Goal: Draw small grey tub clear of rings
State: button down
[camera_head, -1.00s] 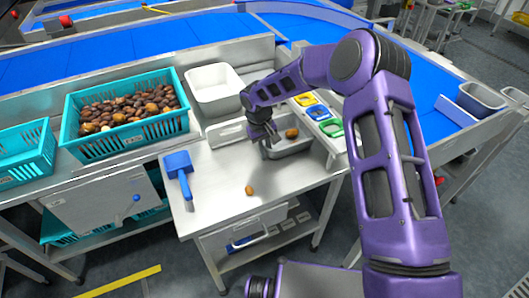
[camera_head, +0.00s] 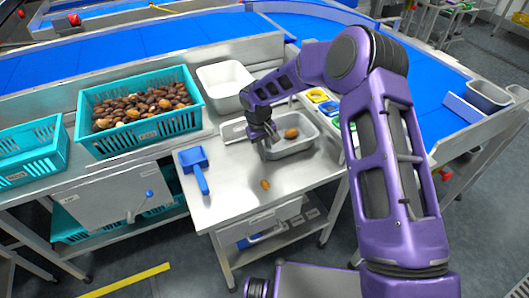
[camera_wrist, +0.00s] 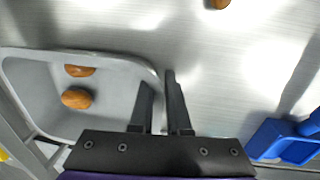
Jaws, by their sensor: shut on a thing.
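The small grey tub (camera_head: 300,150) sits on the steel table, left of the sizing rings; an orange-brown date (camera_head: 291,132) lies in it. The wrist view shows the tub (camera_wrist: 40,115) with a brown date (camera_wrist: 76,98) and a second brown shape by its wall, maybe a reflection. My gripper (camera_head: 266,151) is shut on the tub's left wall; the wrist view shows its fingers (camera_wrist: 163,90) at the rim. The yellow ring (camera_head: 317,95) and blue ring (camera_head: 328,107) lie to the right, partly hidden by my arm with the green one.
A loose date (camera_head: 265,184) lies on the bare table front. A blue scoop (camera_head: 195,165) lies left. A white bin (camera_head: 226,90) and a teal crate (camera_head: 140,135) of dates stand behind and left. A flat pale tray (camera_head: 233,131) lies behind my gripper.

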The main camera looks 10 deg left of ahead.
jog(key=c, duration=0.8)
grip_release()
notch_tip(320, 180, up, 17)
jog(key=s+a+p, duration=0.1)
jog(key=shift+s+a+r, duration=0.15)
jog(key=shift+a, duration=0.25)
